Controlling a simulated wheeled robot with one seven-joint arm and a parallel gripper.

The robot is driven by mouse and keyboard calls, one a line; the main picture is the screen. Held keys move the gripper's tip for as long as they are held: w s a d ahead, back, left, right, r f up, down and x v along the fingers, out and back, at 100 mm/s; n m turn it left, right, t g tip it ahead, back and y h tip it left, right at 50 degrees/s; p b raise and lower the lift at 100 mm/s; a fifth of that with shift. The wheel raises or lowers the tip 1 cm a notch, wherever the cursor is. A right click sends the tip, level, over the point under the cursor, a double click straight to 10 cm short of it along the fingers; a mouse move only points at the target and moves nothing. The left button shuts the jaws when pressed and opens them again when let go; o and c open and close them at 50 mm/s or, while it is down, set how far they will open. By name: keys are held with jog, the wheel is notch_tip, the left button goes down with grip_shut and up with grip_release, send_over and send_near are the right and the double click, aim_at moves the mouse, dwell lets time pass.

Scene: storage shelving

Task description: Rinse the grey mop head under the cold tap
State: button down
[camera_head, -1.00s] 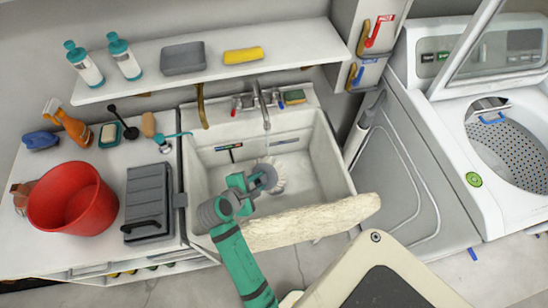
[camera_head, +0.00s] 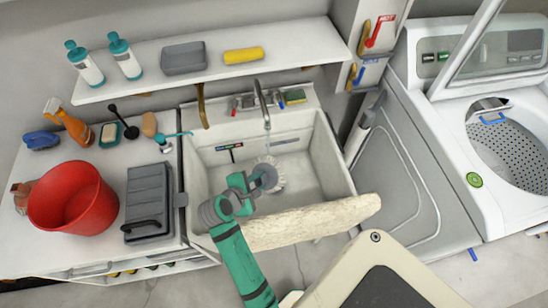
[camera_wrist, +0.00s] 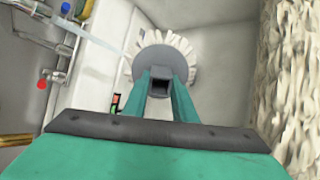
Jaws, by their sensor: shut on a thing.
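The mop head is a round grey disc with a pale fringe (camera_head: 279,179), also in the wrist view (camera_wrist: 162,58). My gripper (camera_head: 250,184) is shut on the grey socket at its back and holds it inside the white sink (camera_head: 320,172). The tap (camera_head: 261,98) stands at the sink's back edge, its spout end above and behind the mop head. A faint pale streak, perhaps water, drops from the spout toward the fringe; contact is unclear. The tap's red knob (camera_wrist: 42,84) and blue knob (camera_wrist: 66,7) show in the wrist view.
A shaggy cream roll (camera_head: 310,222) lies across the sink's front edge, close to my arm. A red bucket (camera_head: 73,197) and dark grey case (camera_head: 148,200) stand on the left counter. A shelf (camera_head: 210,62) overhangs behind. A washer (camera_head: 490,130) stands right.

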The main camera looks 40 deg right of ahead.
jog(key=v, duration=0.6)
jog(key=shift+a, duration=0.25)
dwell(0.5)
jog(key=shift+s+r, duration=0.1)
